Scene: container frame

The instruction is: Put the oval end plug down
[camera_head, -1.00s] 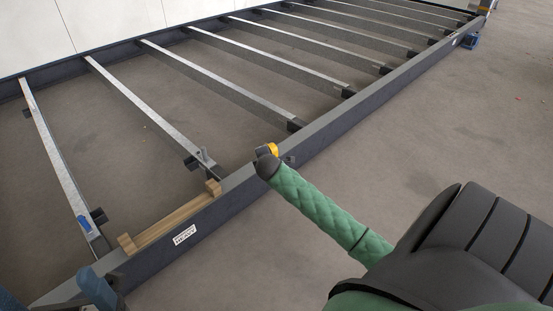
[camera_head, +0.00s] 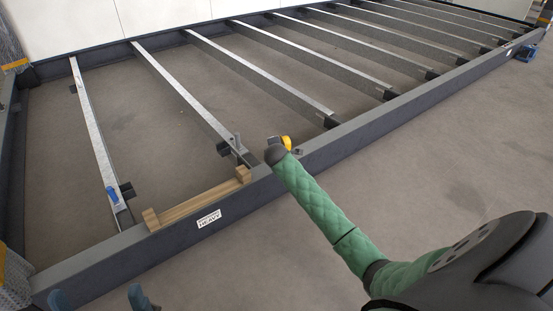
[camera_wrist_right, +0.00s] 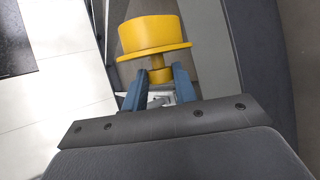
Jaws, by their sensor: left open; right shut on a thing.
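The oval end plug (camera_wrist_right: 153,37) is yellow, with a wide flange and a short stem. My right gripper (camera_wrist_right: 158,78) is shut on its stem, with one blue finger on each side. In the head view the plug (camera_head: 287,142) is a small yellow patch just beyond the dark end of my right arm, close to the frame's long front beam. The right fingers are hidden there. My left gripper (camera_head: 98,298) is open and empty at the bottom left edge, in front of the beam, with only its two blue fingertips showing.
A dark container frame (camera_head: 345,137) with several grey cross members fills the back. A wooden piece (camera_head: 198,202) lies along the front beam, above a white label (camera_head: 209,219). A blue clamp-like part (camera_head: 112,194) sits on the left cross member. The floor at right (camera_head: 420,175) is clear.

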